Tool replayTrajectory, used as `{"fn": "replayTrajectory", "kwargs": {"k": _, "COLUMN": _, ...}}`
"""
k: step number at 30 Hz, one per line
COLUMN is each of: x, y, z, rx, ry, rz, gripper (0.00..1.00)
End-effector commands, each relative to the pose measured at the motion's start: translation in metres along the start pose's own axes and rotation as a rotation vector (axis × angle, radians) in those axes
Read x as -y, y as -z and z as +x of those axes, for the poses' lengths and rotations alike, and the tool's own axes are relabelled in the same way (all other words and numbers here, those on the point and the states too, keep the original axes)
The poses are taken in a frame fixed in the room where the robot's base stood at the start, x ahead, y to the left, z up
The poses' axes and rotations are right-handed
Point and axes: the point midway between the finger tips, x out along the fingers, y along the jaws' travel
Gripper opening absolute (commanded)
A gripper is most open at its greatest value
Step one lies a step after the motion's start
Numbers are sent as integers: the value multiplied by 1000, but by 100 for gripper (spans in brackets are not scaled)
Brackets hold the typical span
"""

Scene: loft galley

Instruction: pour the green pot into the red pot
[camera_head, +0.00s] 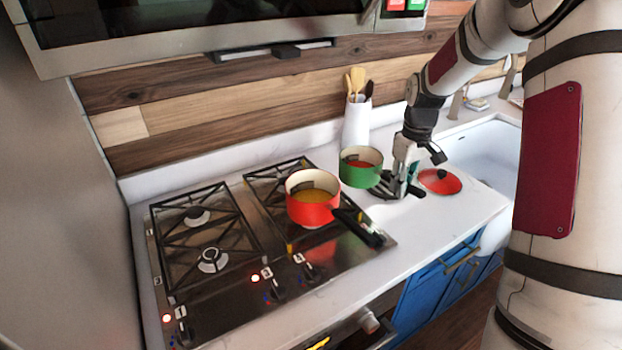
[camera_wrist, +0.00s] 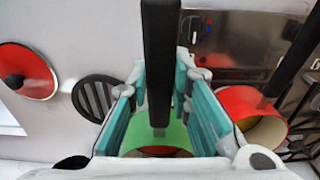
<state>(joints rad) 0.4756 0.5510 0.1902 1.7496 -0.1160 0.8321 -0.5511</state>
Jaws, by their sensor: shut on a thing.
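The green pot (camera_head: 361,179), with red contents visible inside, is roughly upright just right of and behind the red pot. My gripper (camera_head: 394,184) is at its right side, shut on its black handle (camera_wrist: 160,60). In the wrist view the handle runs between the teal finger pads, and the green body (camera_wrist: 173,134) is partly hidden behind them. I cannot tell for sure if the pot is clear of the counter. The red pot (camera_head: 312,213), with yellow contents, stands on the right side of the stove, its black handle pointing to the front right. It also shows in the wrist view (camera_wrist: 262,130).
A red lid (camera_head: 440,181) with a black knob lies on the counter at right, near the sink (camera_head: 487,150). A black slatted trivet (camera_wrist: 95,97) lies beside my gripper. A white utensil holder (camera_head: 356,124) stands behind the green pot. The left burners are empty.

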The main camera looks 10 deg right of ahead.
Motion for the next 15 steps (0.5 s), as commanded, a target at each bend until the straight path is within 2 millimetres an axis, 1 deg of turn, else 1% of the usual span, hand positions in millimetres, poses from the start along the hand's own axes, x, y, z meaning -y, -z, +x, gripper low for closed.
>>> {"fn": "replayTrajectory", "kwargs": {"k": 1, "x": 2, "y": -1, "z": -4, "rx": -6, "ry": -9, "rz": -2, "gripper": 0}}
{"fn": "replayTrajectory", "kwargs": {"k": 8, "x": 11, "y": 0, "z": -8, "rx": -15, "ry": -78, "rz": -7, "gripper": 0}}
{"fn": "replayTrajectory", "kwargs": {"k": 14, "x": 24, "y": 2, "z": -12, "rx": -19, "ry": -174, "rz": -12, "gripper": 0}}
{"fn": "replayTrajectory", "kwargs": {"k": 15, "x": 25, "y": 2, "z": -15, "rx": -21, "ry": -196, "rz": -12, "gripper": 0}}
